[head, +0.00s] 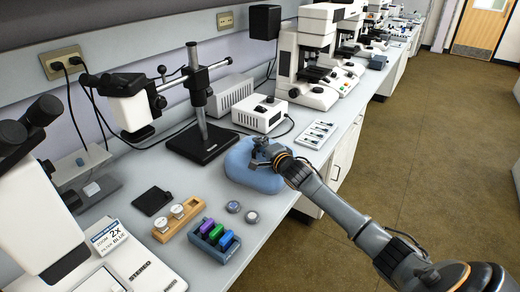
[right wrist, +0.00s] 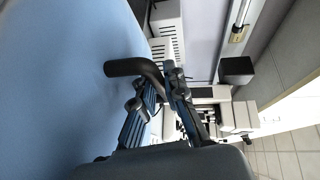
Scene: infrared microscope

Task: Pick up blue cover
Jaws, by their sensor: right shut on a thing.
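The blue cover (head: 240,172) is a rounded, soft-looking blue shape near the front edge of the bench in the head view. It fills the left of the right wrist view (right wrist: 60,70) as a smooth blue surface. My right gripper (head: 262,150) is at its top, reaching in from the right. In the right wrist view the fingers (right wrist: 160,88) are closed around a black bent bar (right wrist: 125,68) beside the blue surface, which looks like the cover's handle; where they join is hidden. My left gripper is not in view.
A boom-stand microscope (head: 205,140) and a white box (head: 260,114) stand behind the cover. A slide tray (head: 314,134) lies to its right. A wooden holder (head: 180,220), a rack of coloured blocks (head: 214,240) and two small round pieces (head: 252,217) lie in front to the left.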

